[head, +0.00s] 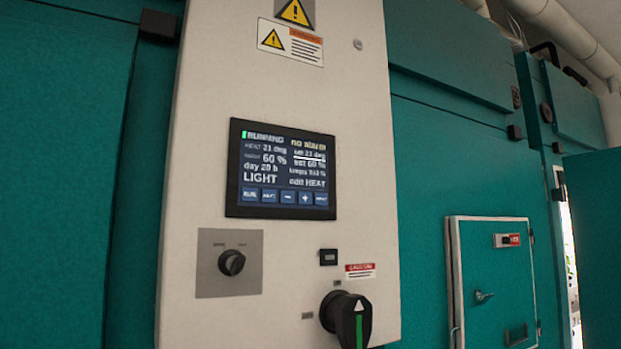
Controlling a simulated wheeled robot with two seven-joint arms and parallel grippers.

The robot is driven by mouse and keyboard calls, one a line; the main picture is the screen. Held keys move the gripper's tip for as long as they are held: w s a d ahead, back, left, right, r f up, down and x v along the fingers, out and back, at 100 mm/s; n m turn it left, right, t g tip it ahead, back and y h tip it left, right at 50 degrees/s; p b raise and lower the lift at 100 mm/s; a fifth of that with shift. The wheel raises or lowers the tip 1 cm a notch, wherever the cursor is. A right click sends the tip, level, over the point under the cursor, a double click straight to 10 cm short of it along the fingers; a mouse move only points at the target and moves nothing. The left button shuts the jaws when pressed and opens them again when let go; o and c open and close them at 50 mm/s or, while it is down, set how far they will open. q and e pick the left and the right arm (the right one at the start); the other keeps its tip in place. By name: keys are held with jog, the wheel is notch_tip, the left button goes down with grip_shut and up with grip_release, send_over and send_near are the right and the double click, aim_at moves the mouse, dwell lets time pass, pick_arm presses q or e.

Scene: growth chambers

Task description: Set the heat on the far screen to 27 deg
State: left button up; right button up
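A dark touch screen (281,170) is set in a pale control panel (362,130), near the middle of the head view. Its text is slightly blurred. Below are 60 % values, a day count, LIGHT and "edit HEAT". A row of several small blue buttons (286,197) runs along the bottom of the screen. Neither of my grippers shows in this view.
Below the screen are a small black knob (232,262) on a grey plate, a black switch (328,257) and a large black rotary handle (347,318) that sticks out. Teal chamber walls (440,150) flank the panel. A small teal hatch (493,270) is at right.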

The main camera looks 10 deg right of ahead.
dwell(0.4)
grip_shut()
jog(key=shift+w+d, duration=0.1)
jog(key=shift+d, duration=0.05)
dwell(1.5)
